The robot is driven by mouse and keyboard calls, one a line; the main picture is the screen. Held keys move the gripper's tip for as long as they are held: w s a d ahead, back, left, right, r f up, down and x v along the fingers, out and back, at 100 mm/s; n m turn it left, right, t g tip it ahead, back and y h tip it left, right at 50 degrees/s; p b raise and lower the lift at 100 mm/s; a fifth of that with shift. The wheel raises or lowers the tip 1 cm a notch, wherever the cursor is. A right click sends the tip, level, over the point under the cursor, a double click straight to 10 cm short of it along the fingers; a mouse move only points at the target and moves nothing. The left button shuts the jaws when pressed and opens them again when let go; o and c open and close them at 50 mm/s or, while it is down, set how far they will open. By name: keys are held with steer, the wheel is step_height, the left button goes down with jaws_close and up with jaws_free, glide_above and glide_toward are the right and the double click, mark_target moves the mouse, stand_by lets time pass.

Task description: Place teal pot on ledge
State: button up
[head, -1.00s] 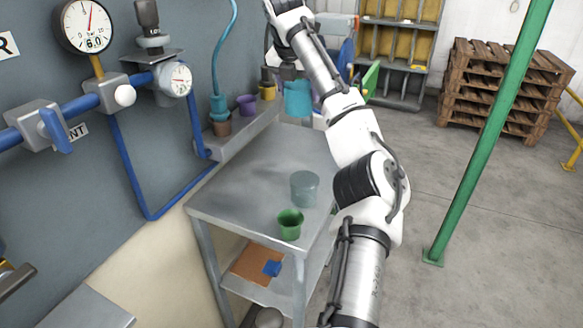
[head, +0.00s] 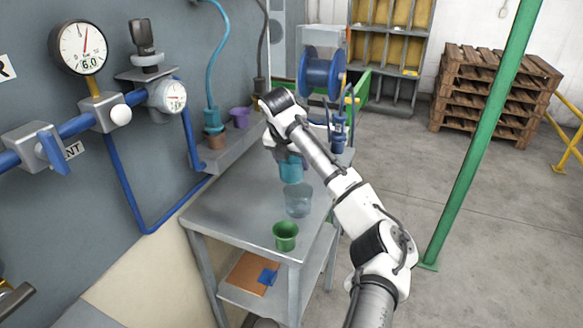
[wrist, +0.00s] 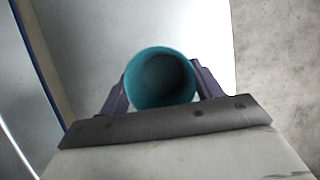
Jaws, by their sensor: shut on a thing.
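My gripper (wrist: 162,76) is shut on the teal pot (wrist: 160,82), with one dark finger on each side of it. In the wrist view I look into the pot's round open mouth. In the head view the teal pot (head: 291,168) hangs below my wrist, over the far part of the metal table (head: 228,207); its exact height above the top is hard to tell. The grey ledge (head: 228,152) runs along the wall to the left of the pot, apart from it. My arm hides part of the ledge's far end.
A brown pot (head: 215,139) and a purple pot (head: 239,117) stand on the ledge, near a blue hose (head: 211,75). A clear bluish container (head: 298,201) and a green pot (head: 286,235) stand on the table. The table's left part is bare.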

steer(key=shift+f, duration=1.55)
steer(key=o, duration=1)
steer(key=shift+f, duration=0.1)
steer(key=shift+c, duration=0.2)
